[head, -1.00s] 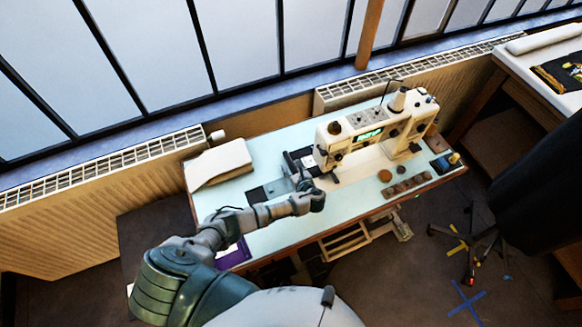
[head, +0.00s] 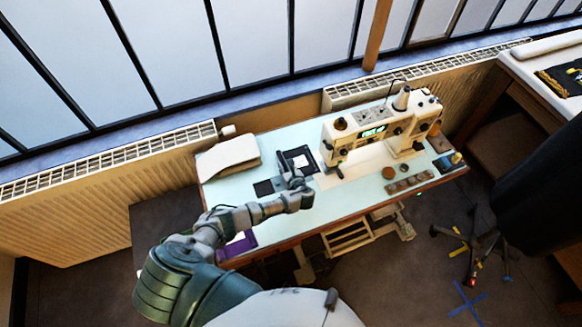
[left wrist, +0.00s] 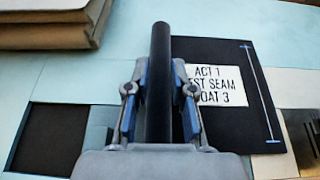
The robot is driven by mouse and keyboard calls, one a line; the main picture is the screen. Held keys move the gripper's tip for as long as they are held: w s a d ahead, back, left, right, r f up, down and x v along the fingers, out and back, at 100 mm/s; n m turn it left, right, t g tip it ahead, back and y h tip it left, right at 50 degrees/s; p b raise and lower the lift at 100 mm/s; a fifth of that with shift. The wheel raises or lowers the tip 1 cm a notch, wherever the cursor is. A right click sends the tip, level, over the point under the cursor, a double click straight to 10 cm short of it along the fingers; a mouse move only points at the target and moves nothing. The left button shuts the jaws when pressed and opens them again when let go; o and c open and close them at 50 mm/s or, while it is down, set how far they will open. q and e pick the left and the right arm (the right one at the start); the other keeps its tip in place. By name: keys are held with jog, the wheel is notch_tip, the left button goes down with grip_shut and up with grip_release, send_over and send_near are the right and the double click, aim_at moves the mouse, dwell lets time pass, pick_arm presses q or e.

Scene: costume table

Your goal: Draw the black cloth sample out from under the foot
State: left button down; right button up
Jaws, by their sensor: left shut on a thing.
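The black cloth sample (head: 313,169) lies on the pale blue table just left of the sewing machine (head: 365,130), with a gap between it and the foot (head: 338,172). In the left wrist view the sample (left wrist: 225,128) is flat, with a white label reading "ACT 1 … COAT 3" and a pale blue line along its right side. My left gripper (head: 290,176) is over its near left part. Its fingers (left wrist: 160,105) are shut on a black upright roll-like edge at the sample's left side; the join to the cloth is partly hidden. My right gripper is out of view.
A folded cream cloth stack (head: 228,157) lies at the table's back left. A dark square (head: 263,188) is left of the gripper. A purple item (head: 238,245) lies at the front left edge. Round brown pieces (head: 408,184) sit right of the machine's front.

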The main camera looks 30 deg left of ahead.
pick_arm(q)
jog(key=shift+s+a, duration=0.45)
jog(key=shift+a, duration=0.15)
jog(key=shift+s+a+f, duration=0.1)
jog(key=shift+s+a, duration=0.1)
jog(key=shift+a, duration=0.25)
jog(key=shift+a+f, duration=0.1)
jog(key=c, duration=1.2)
grip_release()
jog(key=shift+o, duration=1.4)
jog(key=shift+d, duration=0.3)
jog(key=v, duration=1.2)
jog(key=shift+w, duration=0.1)
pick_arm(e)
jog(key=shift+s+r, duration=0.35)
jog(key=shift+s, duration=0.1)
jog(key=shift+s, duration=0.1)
